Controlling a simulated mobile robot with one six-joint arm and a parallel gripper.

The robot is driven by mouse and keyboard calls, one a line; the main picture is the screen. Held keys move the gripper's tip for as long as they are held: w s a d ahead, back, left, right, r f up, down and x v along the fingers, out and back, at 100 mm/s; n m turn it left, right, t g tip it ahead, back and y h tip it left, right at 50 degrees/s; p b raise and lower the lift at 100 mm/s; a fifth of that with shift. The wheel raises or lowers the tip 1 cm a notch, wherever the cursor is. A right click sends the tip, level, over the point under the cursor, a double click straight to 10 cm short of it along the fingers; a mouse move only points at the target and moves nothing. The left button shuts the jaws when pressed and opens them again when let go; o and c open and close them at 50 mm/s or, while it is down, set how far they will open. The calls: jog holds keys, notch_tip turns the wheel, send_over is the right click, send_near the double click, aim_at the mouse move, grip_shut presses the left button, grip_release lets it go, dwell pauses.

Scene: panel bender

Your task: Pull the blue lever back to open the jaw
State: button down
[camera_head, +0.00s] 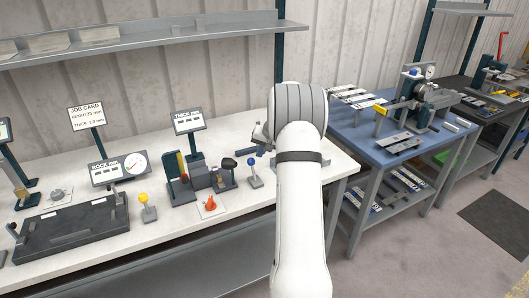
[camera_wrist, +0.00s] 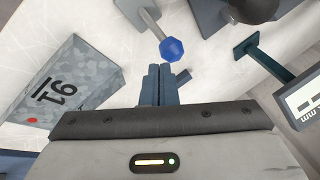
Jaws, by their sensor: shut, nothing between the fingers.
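The blue lever (camera_head: 252,165) stands on the white bench in the head view, with a faceted blue knob on a thin stem. In the wrist view the blue lever's knob (camera_wrist: 171,49) is just past my fingertips, with its grey stem running up and left to a grey base. My gripper (camera_wrist: 160,68) is shut and empty. Its fingertips look close to the knob but not around it; whether they touch is unclear. In the head view my arm hides most of the gripper. I cannot identify the jaw for certain.
A grey block marked with a number (camera_wrist: 70,88) lies left of my fingers. The "THICK" display (camera_head: 188,121) rises behind. A blue table (camera_head: 375,140) stands to the right.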

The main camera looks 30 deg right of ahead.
jog(key=w+d+r+b, duration=0.1)
jog(key=d+r, duration=0.4)
jog(key=r, duration=0.6)
jog(key=shift+w+d, duration=0.15)
dwell(0.4)
